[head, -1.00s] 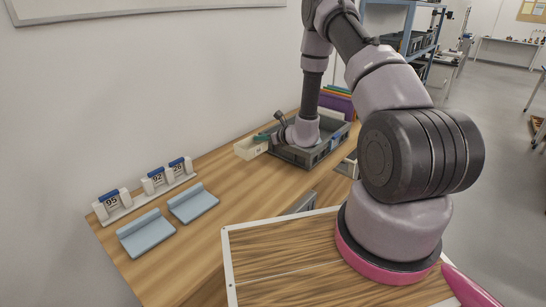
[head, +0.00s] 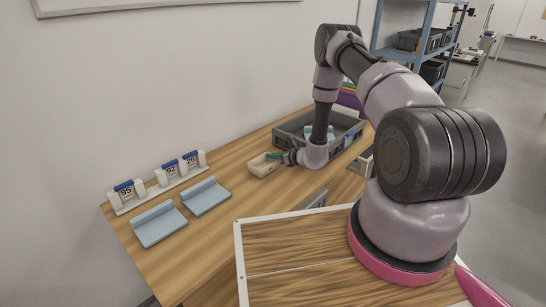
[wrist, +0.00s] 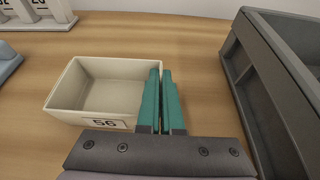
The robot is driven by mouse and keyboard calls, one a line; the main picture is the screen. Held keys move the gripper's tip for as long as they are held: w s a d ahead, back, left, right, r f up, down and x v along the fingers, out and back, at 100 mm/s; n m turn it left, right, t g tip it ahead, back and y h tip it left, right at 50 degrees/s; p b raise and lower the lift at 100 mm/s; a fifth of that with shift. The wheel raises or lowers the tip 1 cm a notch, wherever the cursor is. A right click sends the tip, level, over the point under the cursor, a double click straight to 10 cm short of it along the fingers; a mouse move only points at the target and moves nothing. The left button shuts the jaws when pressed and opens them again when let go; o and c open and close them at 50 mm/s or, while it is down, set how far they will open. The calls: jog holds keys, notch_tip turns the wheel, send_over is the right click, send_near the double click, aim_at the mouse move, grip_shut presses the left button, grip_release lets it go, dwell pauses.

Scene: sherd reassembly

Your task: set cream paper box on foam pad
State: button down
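The cream paper box (head: 262,167) is an open-topped box at the left of the grey crate in the head view. In the wrist view the box (wrist: 75,110) shows an empty inside and a label reading 56. My gripper (head: 278,156) has teal fingers. In the wrist view my gripper (wrist: 163,88) pinches the box's right wall, one finger inside and one outside. The box looks upright, at or just above the table; I cannot tell if it touches. Two light blue foam pads, a nearer one (head: 158,224) and a farther one (head: 206,196), lie bare on the table.
A white stand (head: 160,190) with tags 95, 92 and 26 is behind the pads along the wall. The grey crate (head: 290,135) stands right of the box, with light blue material inside. Wooden table (head: 240,190) between box and pads is clear.

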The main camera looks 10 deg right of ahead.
jog(key=shift+f, duration=0.15)
jog(key=c, duration=1.1)
grip_release()
